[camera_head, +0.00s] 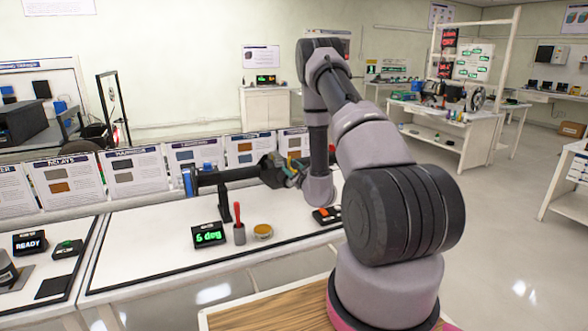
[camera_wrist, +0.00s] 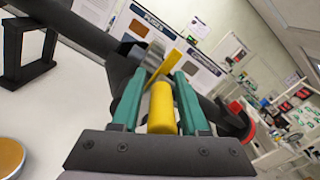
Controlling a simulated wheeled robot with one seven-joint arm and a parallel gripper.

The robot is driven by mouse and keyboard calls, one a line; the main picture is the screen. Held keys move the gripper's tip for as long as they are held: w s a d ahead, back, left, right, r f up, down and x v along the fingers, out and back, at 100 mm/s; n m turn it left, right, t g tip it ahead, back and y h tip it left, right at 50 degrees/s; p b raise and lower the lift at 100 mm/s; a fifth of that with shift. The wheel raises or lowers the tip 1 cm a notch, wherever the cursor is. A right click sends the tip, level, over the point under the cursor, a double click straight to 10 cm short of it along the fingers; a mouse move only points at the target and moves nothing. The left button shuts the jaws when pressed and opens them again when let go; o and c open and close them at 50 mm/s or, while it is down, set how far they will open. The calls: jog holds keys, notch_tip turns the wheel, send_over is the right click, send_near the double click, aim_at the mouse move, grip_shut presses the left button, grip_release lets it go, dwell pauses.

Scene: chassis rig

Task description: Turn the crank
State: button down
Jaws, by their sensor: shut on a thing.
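The crank's dark horizontal shaft (camera_head: 232,175) runs over the white bench on a black stand (camera_head: 225,203), with a blue ring at its left end. In the wrist view the crank's yellow handle (camera_wrist: 162,106) lies between the two teal fingers of my gripper (camera_wrist: 158,100). My gripper is shut on this handle, with a finger on each side. A yellow arm and a grey hub (camera_wrist: 146,56) show beyond the handle. In the head view my gripper (camera_head: 292,172) is at the shaft's right end, partly hidden by my arm.
A display (camera_head: 208,235) reading "6 deg" stands on the bench (camera_head: 150,240). Beside it are a grey cup (camera_head: 239,234) with a red-handled tool and a round amber tin (camera_head: 263,231). A black and orange box (camera_head: 326,214) sits near my arm. Sign panels (camera_head: 133,170) line the back.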

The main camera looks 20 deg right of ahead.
jog(key=shift+s+a+f+n, duration=0.15)
jog(key=shift+a+f+n, duration=0.1)
jog(key=shift+n, duration=0.25)
jog(key=c, duration=0.8)
grip_release()
jog(key=shift+o, duration=0.6)
jog(key=shift+r, duration=0.1)
jog(key=s, duration=1)
jog(key=shift+s+d, duration=0.25)
jog(key=shift+s, duration=0.1)
